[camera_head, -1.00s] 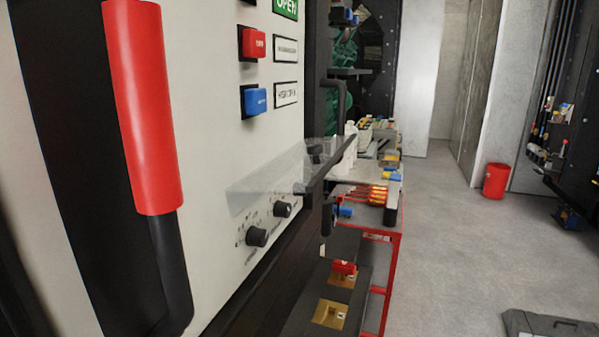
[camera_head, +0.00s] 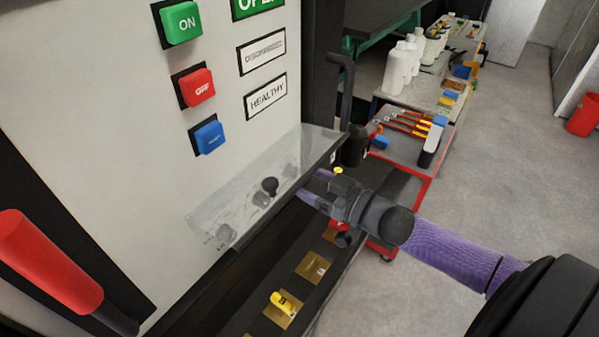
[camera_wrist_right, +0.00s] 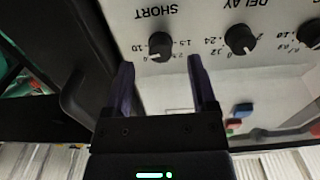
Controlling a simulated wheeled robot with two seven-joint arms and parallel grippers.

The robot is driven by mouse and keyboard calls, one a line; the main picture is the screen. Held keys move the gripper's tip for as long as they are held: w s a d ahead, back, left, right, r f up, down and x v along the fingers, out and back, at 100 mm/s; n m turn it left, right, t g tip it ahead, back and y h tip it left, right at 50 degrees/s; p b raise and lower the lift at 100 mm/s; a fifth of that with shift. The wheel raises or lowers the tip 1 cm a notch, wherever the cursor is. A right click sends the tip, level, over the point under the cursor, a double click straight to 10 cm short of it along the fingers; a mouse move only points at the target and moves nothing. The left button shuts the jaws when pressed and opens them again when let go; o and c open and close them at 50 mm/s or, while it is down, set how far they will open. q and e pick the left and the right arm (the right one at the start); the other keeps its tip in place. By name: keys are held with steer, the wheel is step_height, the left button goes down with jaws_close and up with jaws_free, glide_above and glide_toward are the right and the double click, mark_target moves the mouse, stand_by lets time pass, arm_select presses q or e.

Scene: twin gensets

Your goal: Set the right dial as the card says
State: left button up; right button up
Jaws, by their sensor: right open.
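The right dial is a black knob marked SHORT; in the right wrist view (camera_wrist_right: 160,46) it appears upside down, ahead of and between my fingers. In the head view the right dial (camera_head: 270,186) shows through a clear, tilted cover (camera_head: 235,195) that sticks out from the white panel. My right gripper (camera_head: 318,187) is open and empty at the cover's right edge; in the wrist view its two purple fingers (camera_wrist_right: 161,72) stand apart, and contact with the knob cannot be judged. I cannot make out a card. My left gripper is not in view.
A DELAY knob (camera_wrist_right: 240,39) sits beside the right dial, with another knob (camera_wrist_right: 309,33) beyond. Green, red and blue buttons (camera_head: 198,87) are above the cover. A red-handled lever (camera_head: 50,262) is at left.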

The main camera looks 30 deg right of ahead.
steer(key=x, duration=0.2)
steer(key=shift+w+a, duration=0.1)
steer(key=shift+w, duration=0.3)
jaws_close()
